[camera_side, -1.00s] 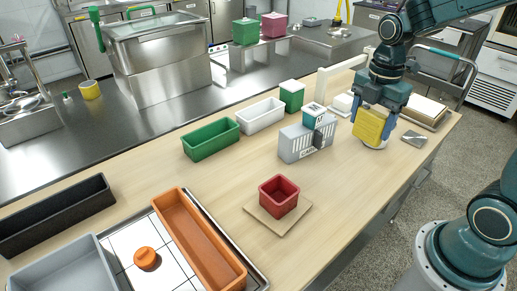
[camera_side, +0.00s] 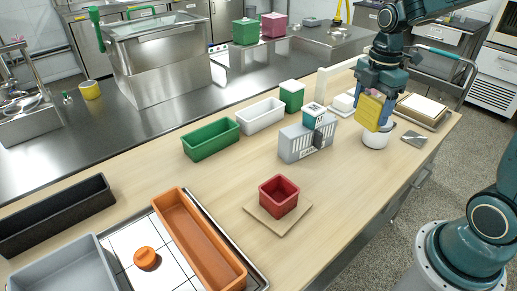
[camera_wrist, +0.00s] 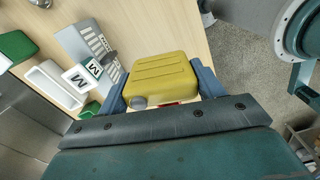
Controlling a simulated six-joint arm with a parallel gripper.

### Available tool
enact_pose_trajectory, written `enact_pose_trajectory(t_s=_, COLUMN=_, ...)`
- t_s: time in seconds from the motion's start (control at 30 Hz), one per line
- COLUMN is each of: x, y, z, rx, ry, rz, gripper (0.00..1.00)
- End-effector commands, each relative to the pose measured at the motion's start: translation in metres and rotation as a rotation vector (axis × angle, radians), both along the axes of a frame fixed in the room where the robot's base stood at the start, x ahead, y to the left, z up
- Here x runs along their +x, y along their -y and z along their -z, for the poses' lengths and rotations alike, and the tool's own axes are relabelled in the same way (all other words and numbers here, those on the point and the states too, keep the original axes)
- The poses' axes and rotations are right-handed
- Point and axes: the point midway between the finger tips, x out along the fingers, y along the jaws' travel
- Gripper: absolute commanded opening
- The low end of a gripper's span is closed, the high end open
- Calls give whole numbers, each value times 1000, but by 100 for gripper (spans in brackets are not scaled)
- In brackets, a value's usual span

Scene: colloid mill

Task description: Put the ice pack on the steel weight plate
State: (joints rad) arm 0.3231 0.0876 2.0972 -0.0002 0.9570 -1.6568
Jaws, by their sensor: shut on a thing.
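My gripper (camera_side: 374,98) is shut on a yellow block-shaped pack with a ridged face and a grey round cap, which I take as the ice pack (camera_side: 370,111). It hangs above the table, over a white round container. In the wrist view the ice pack (camera_wrist: 163,77) sits between both fingers of my gripper (camera_wrist: 160,90). A small flat grey metal square, which looks like the steel weight plate (camera_side: 414,138), lies near the table's right edge, to the right of the container and lower than the pack. Nothing rests on it.
The white container (camera_side: 375,140) stands below the held pack. A tray with a pale board (camera_side: 422,108) lies behind the plate. A grey building-like block (camera_side: 300,142), white box (camera_side: 260,115) and red box (camera_side: 278,196) stand to the left. Table between them is clear.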

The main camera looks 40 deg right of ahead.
Motion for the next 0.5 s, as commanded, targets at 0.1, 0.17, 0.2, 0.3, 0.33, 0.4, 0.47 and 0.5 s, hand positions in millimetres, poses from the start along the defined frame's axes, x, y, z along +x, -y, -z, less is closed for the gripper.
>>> enact_pose_trajectory(t_s=0.1, x=14, y=31, z=-4, rx=0, ry=0, rz=123, gripper=41)
enact_pose_trajectory(t_s=0.17, x=20, y=49, z=-6, rx=0, ry=1, rz=191, gripper=41)
enact_pose_trajectory(t_s=0.2, x=24, y=61, z=-8, rx=0, ry=1, rz=238, gripper=41)
enact_pose_trajectory(t_s=0.3, x=31, y=92, z=-10, rx=0, ry=1, rz=352, gripper=41)
enact_pose_trajectory(t_s=0.33, x=32, y=102, z=-11, rx=0, ry=1, rz=387, gripper=41)
enact_pose_trajectory(t_s=0.4, x=35, y=125, z=-12, rx=0, ry=1, rz=467, gripper=41)
enact_pose_trajectory(t_s=0.47, x=35, y=145, z=-13, rx=0, ry=1, rz=536, gripper=41)
enact_pose_trajectory(t_s=0.5, x=36, y=158, z=-14, rx=0, ry=1, rz=582, gripper=41)
